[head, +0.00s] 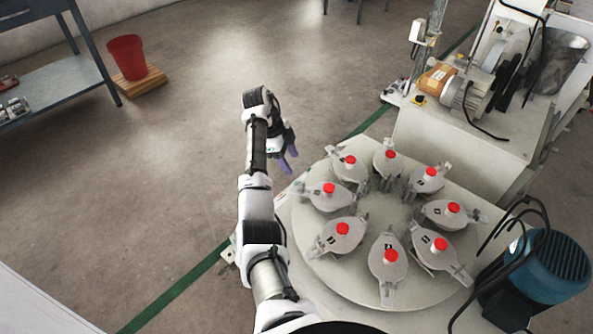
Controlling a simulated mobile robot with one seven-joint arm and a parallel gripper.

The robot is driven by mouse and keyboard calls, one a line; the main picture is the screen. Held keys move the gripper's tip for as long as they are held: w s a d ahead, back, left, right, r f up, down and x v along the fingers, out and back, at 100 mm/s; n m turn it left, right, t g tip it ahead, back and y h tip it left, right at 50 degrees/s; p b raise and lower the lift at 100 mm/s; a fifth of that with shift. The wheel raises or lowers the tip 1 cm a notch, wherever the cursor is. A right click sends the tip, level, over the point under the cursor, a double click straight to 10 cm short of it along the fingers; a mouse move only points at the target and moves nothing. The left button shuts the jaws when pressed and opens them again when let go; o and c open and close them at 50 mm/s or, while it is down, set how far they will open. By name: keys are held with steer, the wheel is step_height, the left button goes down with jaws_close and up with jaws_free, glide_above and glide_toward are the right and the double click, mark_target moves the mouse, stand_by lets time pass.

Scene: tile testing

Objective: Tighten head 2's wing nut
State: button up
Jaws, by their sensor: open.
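Several grey metal heads with red caps stand in a ring on a round grey plate (310,247). The front head (388,272) has a small dark label, but the labels are too small for me to tell surely which is head 2. The wing nuts are too small to make out apart from the red caps and side lugs. My gripper (289,159) has purple fingertips, hangs off the plate's back left edge, and is open and empty. It is apart from all the heads; the closest are the back left ones (350,168).
A machine with a motor (470,95) stands on a cabinet at the back right. A blue motor (553,262) with black hoses is at the right edge. A red bucket (127,57) and a shelf (60,82) are far left. The floor between is clear.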

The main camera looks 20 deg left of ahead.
steer(key=v, duration=0.2)
steer(key=shift+a+r, duration=0.1)
steer(key=shift+r, duration=0.25)
